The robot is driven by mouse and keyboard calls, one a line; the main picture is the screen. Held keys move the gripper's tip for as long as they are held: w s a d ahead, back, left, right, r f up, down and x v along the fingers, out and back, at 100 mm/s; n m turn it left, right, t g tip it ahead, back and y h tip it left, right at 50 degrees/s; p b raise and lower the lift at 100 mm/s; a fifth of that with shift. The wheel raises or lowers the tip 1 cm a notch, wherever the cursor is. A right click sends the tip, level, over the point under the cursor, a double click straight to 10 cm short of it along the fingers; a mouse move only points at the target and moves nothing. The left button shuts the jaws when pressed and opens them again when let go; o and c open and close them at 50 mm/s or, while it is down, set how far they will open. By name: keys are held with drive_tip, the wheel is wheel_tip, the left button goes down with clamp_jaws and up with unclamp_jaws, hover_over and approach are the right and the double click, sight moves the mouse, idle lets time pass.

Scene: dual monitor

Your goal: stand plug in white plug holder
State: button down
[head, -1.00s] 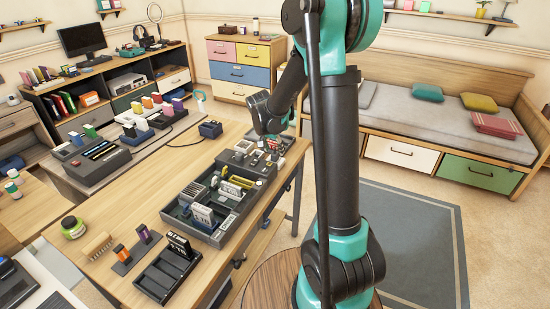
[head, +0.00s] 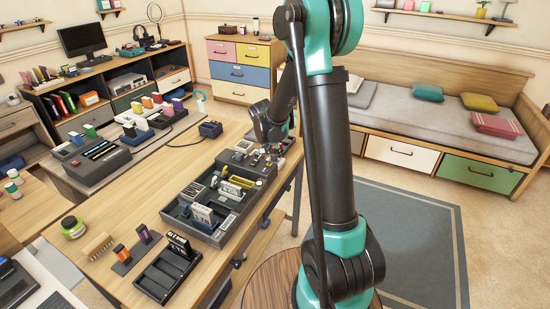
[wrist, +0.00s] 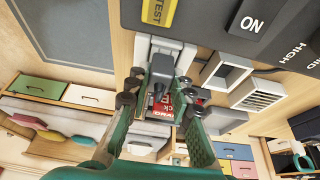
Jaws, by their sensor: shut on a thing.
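In the wrist view, a dark grey plug (wrist: 160,72) is between the fingertips of my gripper (wrist: 158,90), which is shut on it. A white holder (wrist: 168,47) lies directly beyond the plug, against the dark panel. The plug overlaps the holder in the picture, and I cannot tell whether it is seated in it. In the head view my gripper (head: 270,143) is at the far end of the long dark tray; its fingers and the plug are too small and hidden to make out.
The dark panel (wrist: 225,18) has a yellow TEST label and an ON key. Two white hollow sockets (wrist: 258,93) stick out beside the white holder. The long tray (head: 240,205) holds several upright pieces. A dark slotted tray (head: 160,278) stands nearer on the wooden table (head: 105,205).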

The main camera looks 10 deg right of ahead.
sight(274, 154)
drive_tip(key=shift+r, duration=0.1)
wheel_tip(274, 154, up, 19)
drive_tip(key=w+a, duration=0.5)
drive_tip(key=a, duration=0.2)
drive_tip(key=shift+a+f, duration=0.1)
drive_tip(key=shift+f, duration=9.55)
drive_tip(key=shift+f, duration=0.15)
drive_tip(key=c, duration=1.3)
unclamp_jaws()
drive_tip(key=shift+c, duration=0.2)
